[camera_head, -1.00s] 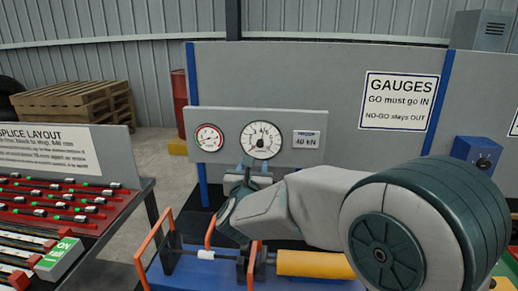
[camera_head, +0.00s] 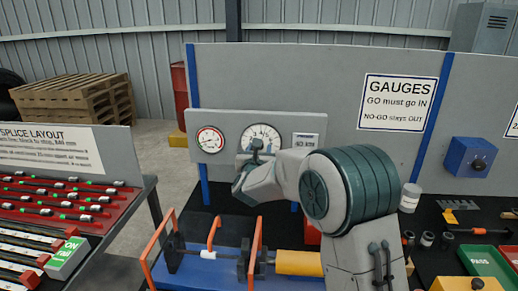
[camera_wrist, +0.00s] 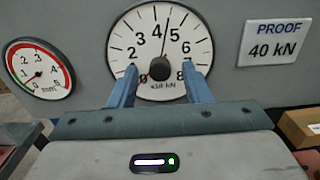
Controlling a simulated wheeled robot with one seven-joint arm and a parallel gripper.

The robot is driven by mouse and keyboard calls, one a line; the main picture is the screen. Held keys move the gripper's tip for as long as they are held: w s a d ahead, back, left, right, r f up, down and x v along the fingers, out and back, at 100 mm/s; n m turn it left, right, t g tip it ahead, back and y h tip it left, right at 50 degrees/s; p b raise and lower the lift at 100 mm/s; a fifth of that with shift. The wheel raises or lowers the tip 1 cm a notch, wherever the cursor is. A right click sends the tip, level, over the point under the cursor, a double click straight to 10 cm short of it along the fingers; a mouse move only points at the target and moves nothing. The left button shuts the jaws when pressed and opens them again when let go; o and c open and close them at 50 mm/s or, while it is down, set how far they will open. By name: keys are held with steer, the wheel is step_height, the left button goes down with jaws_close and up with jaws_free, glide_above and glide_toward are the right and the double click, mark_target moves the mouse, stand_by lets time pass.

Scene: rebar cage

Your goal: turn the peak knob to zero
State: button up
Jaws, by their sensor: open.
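The peak knob (camera_wrist: 160,69) is a small dark round knob at the centre of the large white dial (camera_wrist: 160,40), marked up to 8. A thin dark needle points up between 4 and 5. My gripper (camera_wrist: 161,78) is open, its two blue fingers on the left and right of the knob with gaps, over the dial's lower part. I cannot tell how far the fingertips are from the dial face. In the head view the large dial (camera_head: 262,131) is partly covered by my gripper (camera_head: 257,148).
A smaller red-rimmed gauge (camera_wrist: 38,70) is left of the dial, and a PROOF 40 kN label (camera_wrist: 272,42) is right. Below stands a blue test bed (camera_head: 200,268) with orange guards (camera_head: 163,240) and a yellow cylinder (camera_head: 298,262). A blue box with a knob (camera_head: 470,156) is far right.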

jaws_close()
steer(key=shift+f+n+b, duration=0.2)
steer(key=shift+n+b, duration=0.1)
steer(key=shift+b, duration=0.3)
